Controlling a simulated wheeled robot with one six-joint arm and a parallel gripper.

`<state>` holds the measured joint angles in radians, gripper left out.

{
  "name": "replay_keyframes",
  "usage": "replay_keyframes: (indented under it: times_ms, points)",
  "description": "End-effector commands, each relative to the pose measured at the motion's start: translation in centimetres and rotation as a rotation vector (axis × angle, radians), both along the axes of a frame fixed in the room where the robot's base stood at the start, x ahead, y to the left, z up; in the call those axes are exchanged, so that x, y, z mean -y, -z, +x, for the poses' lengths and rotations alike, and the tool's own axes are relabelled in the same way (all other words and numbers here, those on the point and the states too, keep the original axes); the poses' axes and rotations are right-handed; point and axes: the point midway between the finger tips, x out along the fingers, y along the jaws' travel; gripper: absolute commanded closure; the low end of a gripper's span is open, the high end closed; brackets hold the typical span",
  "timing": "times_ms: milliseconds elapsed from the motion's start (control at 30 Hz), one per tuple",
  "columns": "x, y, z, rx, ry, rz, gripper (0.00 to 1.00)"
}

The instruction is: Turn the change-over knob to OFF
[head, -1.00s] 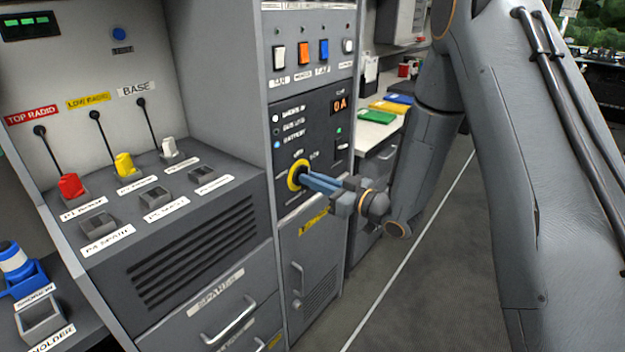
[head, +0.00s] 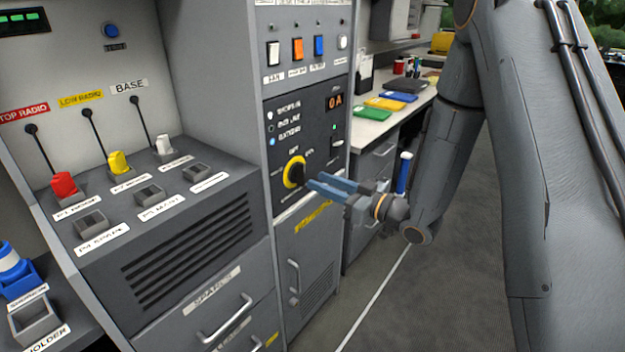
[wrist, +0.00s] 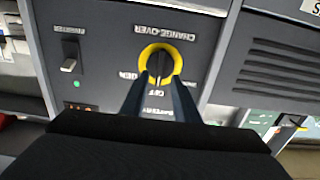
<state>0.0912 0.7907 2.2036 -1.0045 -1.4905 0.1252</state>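The change-over knob (head: 294,173) is a black bar grip in a yellow ring on the dark panel. In the wrist view the knob (wrist: 160,64) appears upside down; its bar stands vertical, and its lower end lines up with the OFF label (wrist: 157,92). The GEN label (wrist: 129,75) is off to the left of that end. My gripper (head: 316,183) is open and empty, its blue fingertips a short way out from the knob, apart from it. In the wrist view the fingers (wrist: 160,88) stand either side of the knob's line.
A toggle switch (wrist: 69,56) and a green light are on the same panel. Orange-lit display (head: 336,102) is above the knob. A cabinet handle (head: 294,279) sticks out below. A counter with coloured folders (head: 384,104) is behind; the floor aisle is clear.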

Motion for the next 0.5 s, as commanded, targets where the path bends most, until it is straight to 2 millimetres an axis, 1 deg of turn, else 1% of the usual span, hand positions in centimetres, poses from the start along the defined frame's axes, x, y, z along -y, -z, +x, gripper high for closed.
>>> replay_keyframes:
  times_ms: [33,200,500]
  points:
    - [0.7,0.1,-0.4,-0.001,0.003,-0.001,0.72]
    - [1.9,0.0,-1.4,0.000,0.002,0.000,0.72]
    - [2.1,0.0,-1.6,0.000,0.000,0.000,0.72]
